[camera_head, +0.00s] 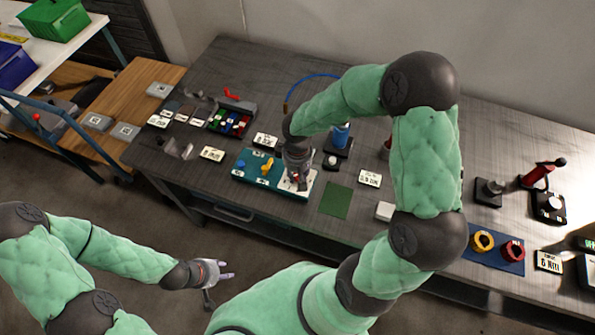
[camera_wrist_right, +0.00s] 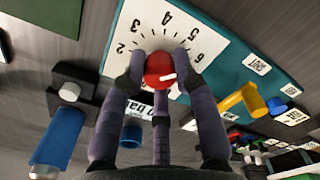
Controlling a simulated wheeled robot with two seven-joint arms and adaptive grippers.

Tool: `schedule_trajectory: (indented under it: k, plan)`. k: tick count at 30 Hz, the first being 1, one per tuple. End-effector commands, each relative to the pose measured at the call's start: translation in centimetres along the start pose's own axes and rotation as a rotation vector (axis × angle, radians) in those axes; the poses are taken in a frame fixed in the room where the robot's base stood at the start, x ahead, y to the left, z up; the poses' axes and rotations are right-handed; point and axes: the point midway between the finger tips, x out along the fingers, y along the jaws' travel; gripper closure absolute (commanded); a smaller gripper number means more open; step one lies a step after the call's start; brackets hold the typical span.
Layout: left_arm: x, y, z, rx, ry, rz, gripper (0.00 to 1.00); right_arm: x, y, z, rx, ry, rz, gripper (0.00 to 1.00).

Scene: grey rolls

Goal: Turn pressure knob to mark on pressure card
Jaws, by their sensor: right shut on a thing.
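The red pressure knob (camera_wrist_right: 159,68) sits on a white dial plate (camera_wrist_right: 196,42) with printed numbers, 2 to 6 readable. My right gripper (camera_wrist_right: 160,77) is shut on the knob, with fingers around its sides. The knob's white pointer (camera_wrist_right: 168,77) points right in the wrist view; its exact reading is unclear. In the head view my right gripper (camera_head: 300,180) reaches down onto the right end of the teal panel (camera_head: 243,182). A card reading "bar" (camera_wrist_right: 146,109) lies behind the panel, partly hidden by fingers; its value is unreadable. My left gripper (camera_head: 222,274) is open and empty, off the table front.
A yellow lever (camera_head: 267,166) and a blue knob (camera_head: 241,164) share the panel. A blue cylinder (camera_head: 341,136) stands behind, right of my right gripper. A green mat (camera_head: 336,201) lies right of the panel.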

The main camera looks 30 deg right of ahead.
Motion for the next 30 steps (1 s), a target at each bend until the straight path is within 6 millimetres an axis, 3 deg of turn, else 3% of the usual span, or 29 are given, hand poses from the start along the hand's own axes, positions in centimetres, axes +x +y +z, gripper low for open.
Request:
schedule_trajectory:
  k: [10,11,12,13,23,30]
  plan:
    - [0.0,0.0,0.0,0.000,0.000,0.000,0.60,0.1,-0.1,0.1,-0.018,-0.003,-0.001,1.00]
    - [0.0,0.0,0.0,0.000,0.000,0.000,0.60,0.1,-0.1,0.1,-0.018,-0.003,-0.001,0.62]
    - [0.0,0.0,0.0,0.000,0.000,0.000,0.60,0.1,0.0,0.1,-0.018,-0.003,-0.001,0.51]
    - [0.0,0.0,0.0,0.000,0.000,0.000,0.60,0.1,0.0,0.1,-0.018,-0.003,-0.001,0.47]
    - [0.0,0.0,0.0,0.000,0.000,0.000,0.60,0.0,0.0,0.0,-0.017,0.000,0.000,0.47]
    - [0.0,0.0,0.0,0.000,0.000,0.000,0.60,-2.6,0.1,-0.1,-0.016,0.004,0.002,0.47]
